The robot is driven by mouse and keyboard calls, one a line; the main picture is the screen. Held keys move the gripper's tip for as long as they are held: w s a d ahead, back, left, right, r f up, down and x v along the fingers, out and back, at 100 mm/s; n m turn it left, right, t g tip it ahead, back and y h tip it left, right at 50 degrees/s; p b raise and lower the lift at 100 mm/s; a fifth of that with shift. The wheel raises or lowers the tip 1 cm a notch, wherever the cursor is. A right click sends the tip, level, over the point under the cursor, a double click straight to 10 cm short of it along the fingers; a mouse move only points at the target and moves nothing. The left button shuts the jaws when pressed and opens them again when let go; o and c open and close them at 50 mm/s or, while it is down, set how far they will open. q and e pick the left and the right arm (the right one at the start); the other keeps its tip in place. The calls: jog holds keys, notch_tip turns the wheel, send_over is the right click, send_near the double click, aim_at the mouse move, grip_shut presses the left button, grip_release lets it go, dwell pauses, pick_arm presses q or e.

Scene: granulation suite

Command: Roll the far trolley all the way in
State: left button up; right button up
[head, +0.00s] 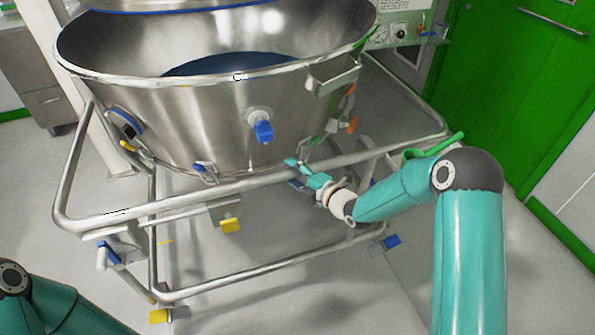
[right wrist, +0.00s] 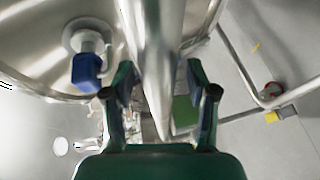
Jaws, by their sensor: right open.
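A steel trolley (head: 185,207) of bent tube carries a large open steel bowl (head: 200,115) with dark blue contents. It is the only trolley I can make out. My right gripper (head: 300,175) is at the trolley's front upper rail, right of the middle and below the bowl. In the right wrist view, its open fingers lie on either side of a steel tube (right wrist: 155,70), not clamped on it. Whether they touch it I cannot tell. Part of my left arm shows at the lower left of the head view; its gripper is out of frame.
A blue-capped fitting (head: 263,130) sticks out of the bowl's front. Yellow pedals (head: 230,225) and blue pedals (head: 391,241) sit low on the frame. A green door (head: 500,75) is at the right and a steel cabinet (head: 45,105) at the left. Grey floor in front is clear.

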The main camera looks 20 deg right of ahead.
jog(key=shift+w+a, duration=0.15)
jog(key=shift+w, duration=0.05)
